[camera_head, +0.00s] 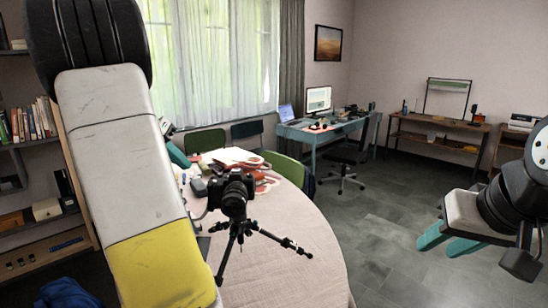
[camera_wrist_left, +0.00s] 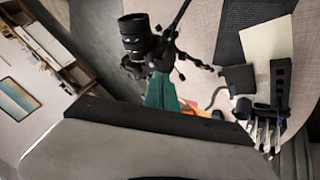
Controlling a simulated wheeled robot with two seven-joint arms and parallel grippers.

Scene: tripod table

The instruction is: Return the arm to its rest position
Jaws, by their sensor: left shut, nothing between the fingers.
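My left arm fills the left of the head view. My left gripper (camera_head: 178,156) shows there only as a bit of teal behind the arm, over the table's far left side. In the left wrist view my left gripper (camera_wrist_left: 161,92) has its teal fingers together with nothing between them. A black camera (camera_head: 234,194) stands on a small black tripod on the round table (camera_head: 300,225); in the wrist view the camera (camera_wrist_left: 137,40) appears just beyond the fingers, apparently apart from them. My right gripper (camera_head: 438,244) is at the right, its teal fingers apart and empty, beyond the table's edge.
Papers (camera_head: 232,156) and small items lie on the table behind the camera. Green chairs (camera_head: 284,168) stand at its far side. A bookshelf (camera_head: 45,160) is at the left, a desk (camera_head: 318,134) further back. The floor right of the table is clear.

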